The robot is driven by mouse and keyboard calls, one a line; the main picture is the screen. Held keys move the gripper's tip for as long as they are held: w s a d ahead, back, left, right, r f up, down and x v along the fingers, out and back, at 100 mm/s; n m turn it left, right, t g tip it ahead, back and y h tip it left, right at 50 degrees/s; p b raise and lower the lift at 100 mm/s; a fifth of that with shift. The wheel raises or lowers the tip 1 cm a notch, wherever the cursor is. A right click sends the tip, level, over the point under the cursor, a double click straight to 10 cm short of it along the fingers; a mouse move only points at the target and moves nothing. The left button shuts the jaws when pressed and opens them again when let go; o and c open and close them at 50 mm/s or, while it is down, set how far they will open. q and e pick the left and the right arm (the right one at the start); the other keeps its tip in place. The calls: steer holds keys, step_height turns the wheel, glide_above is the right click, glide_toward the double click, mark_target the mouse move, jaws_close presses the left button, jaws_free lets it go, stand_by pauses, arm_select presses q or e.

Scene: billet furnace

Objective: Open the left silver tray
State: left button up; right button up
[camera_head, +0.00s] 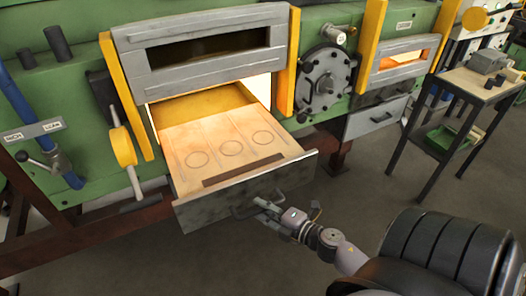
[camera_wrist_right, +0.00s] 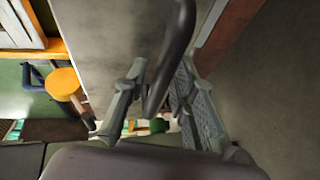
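The left silver tray (camera_head: 200,213) is drawn far out from the furnace in the head view. Its tan inner floor shows round outlines and no billets. Its dark handle (camera_head: 243,212) is on the grey front panel. My right gripper (camera_head: 262,207) is at the right end of this handle. In the right wrist view, the handle (camera_wrist_right: 181,35) runs between the two fingers of my right gripper (camera_wrist_right: 162,72). The fingers stand apart, with a gap visible beside the handle, so they look open around it. My left gripper is not in view.
A grey panel (camera_head: 205,77) with a slot sits above the glowing opening. A closed silver tray (camera_head: 376,118) is farther right. A side table (camera_head: 470,84) holds small dark pieces, with a green bin (camera_head: 447,140) below. Floor in front is clear.

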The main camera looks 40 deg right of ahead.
steer(key=shift+o, duration=0.5)
steer(key=v, duration=1.2)
